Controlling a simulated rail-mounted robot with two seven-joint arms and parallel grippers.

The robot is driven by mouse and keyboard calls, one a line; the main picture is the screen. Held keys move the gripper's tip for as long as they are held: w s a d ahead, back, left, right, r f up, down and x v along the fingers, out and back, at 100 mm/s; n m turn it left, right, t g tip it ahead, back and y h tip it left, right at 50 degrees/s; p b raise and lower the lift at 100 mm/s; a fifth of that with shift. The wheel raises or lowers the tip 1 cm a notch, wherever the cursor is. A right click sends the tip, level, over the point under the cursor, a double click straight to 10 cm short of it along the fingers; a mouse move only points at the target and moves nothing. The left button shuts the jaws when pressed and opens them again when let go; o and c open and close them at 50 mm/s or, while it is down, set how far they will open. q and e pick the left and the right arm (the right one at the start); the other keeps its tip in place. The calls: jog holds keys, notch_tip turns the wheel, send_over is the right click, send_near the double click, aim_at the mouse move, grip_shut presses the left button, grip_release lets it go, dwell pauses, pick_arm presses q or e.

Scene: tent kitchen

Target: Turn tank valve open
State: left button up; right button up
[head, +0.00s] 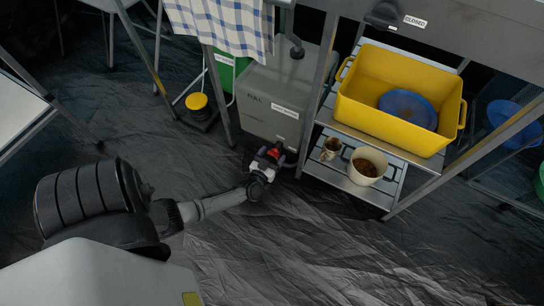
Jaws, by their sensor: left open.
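A grey tank (285,88) with a small white label stands on the floor under the table, at the upper middle of the head view. A small red part (273,152), which looks like the tank's valve handle, shows low at the tank's front. My left gripper (267,153) is open at the foot of the tank, with its fingers around or just in front of the red part. I cannot tell whether they touch it. The gripper partly hides the valve, and its setting cannot be read. My right gripper is out of view.
A metal rack holds a yellow tub (387,130) with a blue plate (408,107), a cup (331,148) and a pot (367,166). A black knob (384,14) sits beside a "CLOSED" label. A yellow-topped item (197,102) stands left of the tank. The floor in front is clear.

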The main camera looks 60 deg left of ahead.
pick_arm(q)
jog(key=c, duration=0.9)
jog(key=shift+c, duration=0.2)
jog(key=shift+n, duration=0.3)
jog(key=n, duration=1.7)
jog(key=shift+n, duration=0.3)
jog(key=o, duration=0.9)
